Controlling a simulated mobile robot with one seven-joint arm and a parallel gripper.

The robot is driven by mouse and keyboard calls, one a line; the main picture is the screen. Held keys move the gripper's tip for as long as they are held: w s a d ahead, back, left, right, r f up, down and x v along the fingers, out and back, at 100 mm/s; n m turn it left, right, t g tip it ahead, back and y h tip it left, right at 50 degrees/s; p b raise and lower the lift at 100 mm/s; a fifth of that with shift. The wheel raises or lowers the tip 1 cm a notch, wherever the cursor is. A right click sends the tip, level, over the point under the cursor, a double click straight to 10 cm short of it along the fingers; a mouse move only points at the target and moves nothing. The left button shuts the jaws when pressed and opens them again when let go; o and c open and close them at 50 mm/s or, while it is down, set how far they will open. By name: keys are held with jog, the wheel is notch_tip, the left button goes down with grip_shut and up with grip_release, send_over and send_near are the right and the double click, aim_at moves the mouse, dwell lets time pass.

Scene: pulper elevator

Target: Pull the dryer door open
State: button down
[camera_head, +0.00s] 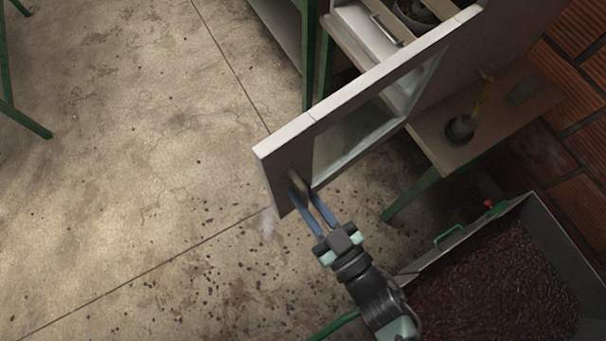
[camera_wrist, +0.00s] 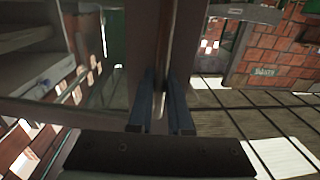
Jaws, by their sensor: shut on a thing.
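The dryer door (camera_head: 293,150) is a pale framed panel with a glass pane (camera_head: 355,135). It stands swung out from the dryer cabinet (camera_head: 490,50), its free edge over the open floor. My gripper (camera_head: 309,193) is at the lower free corner of the door, shut on the door handle (camera_head: 297,180). In the wrist view the blue fingers of my gripper (camera_wrist: 163,96) lie on either side of the handle (camera_wrist: 160,103). The fingertips partly hide the handle.
A metal bin of dark red cherries (camera_head: 500,290) stands at the lower right. A wooden shelf (camera_head: 440,140) on green legs holds a small tool. A brick wall (camera_head: 570,90) is at the right. The concrete floor (camera_head: 130,150) left of the door is clear.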

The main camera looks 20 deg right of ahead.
jog(key=c, duration=0.8)
grip_release()
jog(key=shift+c, duration=0.2)
jog(key=shift+s, duration=0.1)
jog(key=b+v, duration=0.2)
jog(key=v, duration=1.1)
